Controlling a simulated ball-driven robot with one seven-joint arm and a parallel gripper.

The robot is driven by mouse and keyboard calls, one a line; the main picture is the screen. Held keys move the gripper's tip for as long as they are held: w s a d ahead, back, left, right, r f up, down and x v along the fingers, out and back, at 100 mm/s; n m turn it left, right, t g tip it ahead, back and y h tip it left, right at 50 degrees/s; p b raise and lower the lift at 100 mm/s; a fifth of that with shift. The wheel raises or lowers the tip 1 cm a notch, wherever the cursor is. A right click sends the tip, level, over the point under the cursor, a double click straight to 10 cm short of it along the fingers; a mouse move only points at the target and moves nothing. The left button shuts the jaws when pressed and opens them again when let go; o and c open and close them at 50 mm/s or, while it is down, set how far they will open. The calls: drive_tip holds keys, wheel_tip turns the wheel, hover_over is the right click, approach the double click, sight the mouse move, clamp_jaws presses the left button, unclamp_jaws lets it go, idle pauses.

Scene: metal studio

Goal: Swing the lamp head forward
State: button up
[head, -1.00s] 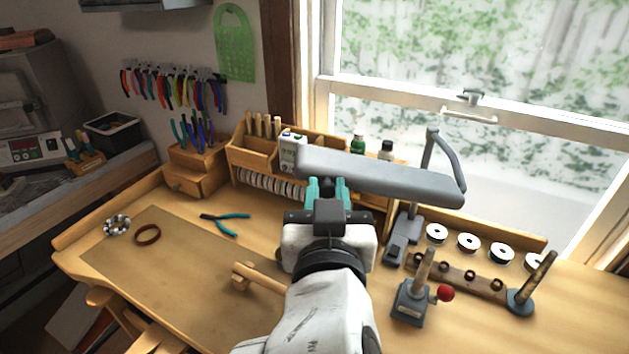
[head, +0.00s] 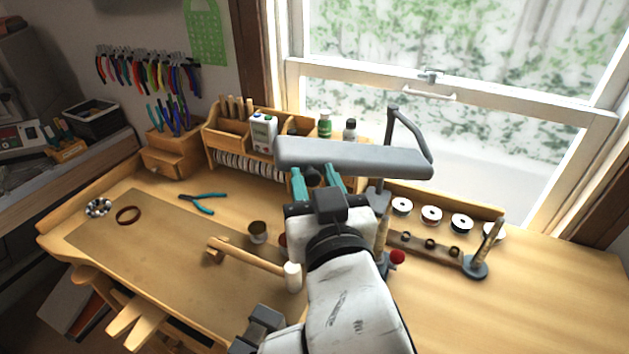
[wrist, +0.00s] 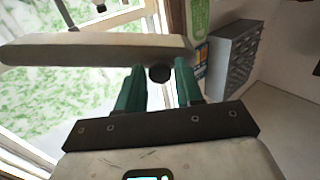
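The lamp head (head: 355,157) is a long grey bar held over the back of the bench by a bent grey arm (head: 410,125) at its right end. It also crosses the upper left of the wrist view (wrist: 90,48). My gripper (head: 317,176) is just below and in front of the lamp head's left part, with its two teal fingers apart. In the wrist view, a round dark knob (wrist: 160,73) under the lamp head lies between the open fingers (wrist: 159,84), with a gap on each side. Whether the fingers reach fully around it, I cannot tell.
A wooden mallet (head: 250,258), teal pliers (head: 203,203) and a small cup (head: 257,231) are on the bench left of my arm. A wooden organizer (head: 222,150) stands behind. Wire spools (head: 431,214) and a ring stand (head: 475,266) are at right. The front right bench is clear.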

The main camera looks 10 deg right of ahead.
drive_tip(key=shift+o, duration=1.1)
drive_tip(key=shift+s+f, duration=0.1)
drive_tip(key=shift+s, duration=0.35)
drive_tip(key=s+b, duration=0.2)
drive_tip(key=s, duration=0.8)
drive_tip(key=shift+d, duration=0.25)
drive_tip(key=shift+w, duration=0.1)
